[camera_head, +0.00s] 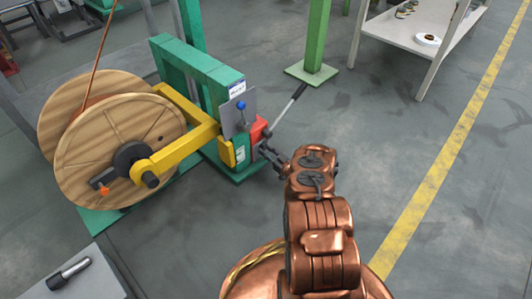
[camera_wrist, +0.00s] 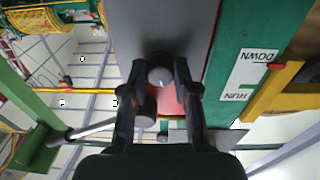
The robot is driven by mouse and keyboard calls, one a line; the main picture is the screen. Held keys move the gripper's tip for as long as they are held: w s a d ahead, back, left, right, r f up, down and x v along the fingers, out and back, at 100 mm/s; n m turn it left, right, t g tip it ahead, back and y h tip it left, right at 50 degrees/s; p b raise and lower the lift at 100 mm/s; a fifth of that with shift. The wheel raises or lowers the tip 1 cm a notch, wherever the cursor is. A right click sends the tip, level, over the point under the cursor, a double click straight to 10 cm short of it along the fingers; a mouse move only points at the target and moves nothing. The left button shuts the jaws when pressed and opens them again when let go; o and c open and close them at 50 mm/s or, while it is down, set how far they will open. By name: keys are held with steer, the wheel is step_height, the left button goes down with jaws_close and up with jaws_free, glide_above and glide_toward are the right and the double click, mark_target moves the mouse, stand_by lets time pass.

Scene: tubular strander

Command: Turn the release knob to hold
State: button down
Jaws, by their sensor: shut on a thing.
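In the wrist view a small round grey knob (camera_wrist: 160,76), apparently the release knob, sits between the two fingertips of my gripper (camera_wrist: 159,68). My gripper is shut on it, one finger on each side. Red also shows behind the fingers in the wrist view (camera_wrist: 167,103). I cannot read the knob's setting.
A black-gripped lever (camera_head: 289,105) slants up beside the red unit. A blue-knobbed control (camera_head: 240,105) stands on a grey plate above. A wooden cable reel (camera_head: 120,150) with a yellow arm (camera_head: 180,150) is at left.

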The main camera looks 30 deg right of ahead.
steer(key=n+b, duration=0.1)
steer(key=n, duration=0.5)
steer(key=shift+d+n+y+b, duration=0.1)
steer(key=shift+n+y+b, duration=0.2)
steer(key=shift+n, duration=0.1)
stand_by(0.3)
steer(key=c, duration=0.9)
jaws_free()
steer(key=shift+o, duration=0.2)
steer(key=v, duration=1.2)
